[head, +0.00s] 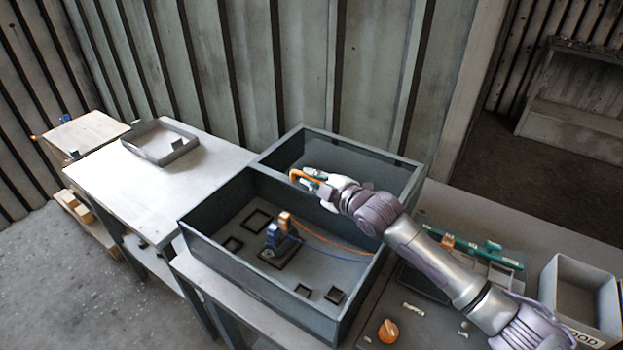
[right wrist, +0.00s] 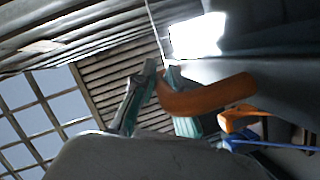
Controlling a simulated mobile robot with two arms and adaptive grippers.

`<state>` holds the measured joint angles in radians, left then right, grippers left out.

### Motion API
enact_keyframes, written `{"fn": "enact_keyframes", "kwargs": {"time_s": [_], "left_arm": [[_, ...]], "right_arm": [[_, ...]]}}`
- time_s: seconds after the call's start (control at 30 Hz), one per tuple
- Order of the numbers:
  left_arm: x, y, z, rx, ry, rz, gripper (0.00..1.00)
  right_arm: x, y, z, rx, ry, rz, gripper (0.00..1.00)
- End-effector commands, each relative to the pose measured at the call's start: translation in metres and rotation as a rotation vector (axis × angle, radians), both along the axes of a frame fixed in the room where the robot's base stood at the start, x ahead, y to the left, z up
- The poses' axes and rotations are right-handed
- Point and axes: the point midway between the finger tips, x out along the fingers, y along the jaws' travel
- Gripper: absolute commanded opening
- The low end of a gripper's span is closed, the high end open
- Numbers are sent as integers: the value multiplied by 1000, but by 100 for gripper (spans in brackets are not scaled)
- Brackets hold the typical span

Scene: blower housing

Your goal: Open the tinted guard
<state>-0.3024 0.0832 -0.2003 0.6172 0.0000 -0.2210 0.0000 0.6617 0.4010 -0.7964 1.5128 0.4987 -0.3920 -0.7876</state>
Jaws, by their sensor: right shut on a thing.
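The blower housing (head: 210,255) is a dark grey open-topped box on the table, its front part uncovered. The tinted guard (head: 345,158) is a dark framed pane at the back of the housing; its exact tilt is hard to tell. Its orange handle (head: 293,176) is near the pane's left side. My right gripper (head: 307,179) is shut on this handle, its arm reaching over the housing's right side. In the right wrist view the orange handle (right wrist: 215,97) runs between the fingers (right wrist: 160,98). My left gripper is not in view.
Inside the housing stand blue and orange connectors (head: 277,234) with cables and several dark square frames. A grey tray (head: 160,143) sits on the left table. At right are a green rack (head: 470,245), an orange knob (head: 388,331) and a grey bin (head: 580,290).

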Motion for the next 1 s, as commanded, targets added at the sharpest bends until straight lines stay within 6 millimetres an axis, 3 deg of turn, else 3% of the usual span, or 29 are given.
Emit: {"fn": "enact_keyframes", "kwargs": {"time_s": [0.03,0.07,0.1,0.53,1.0], "left_arm": [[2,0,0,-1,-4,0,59],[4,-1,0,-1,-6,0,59],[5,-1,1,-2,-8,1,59],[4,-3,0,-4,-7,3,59],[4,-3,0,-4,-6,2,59]], "right_arm": [[0,0,-1,-2,1,-1,0],[0,0,-1,-2,1,-1,17],[0,0,-1,-2,1,-1,23],[-8,-6,1,-1,1,0,23],[-81,-58,20,-5,1,-2,23]]}}
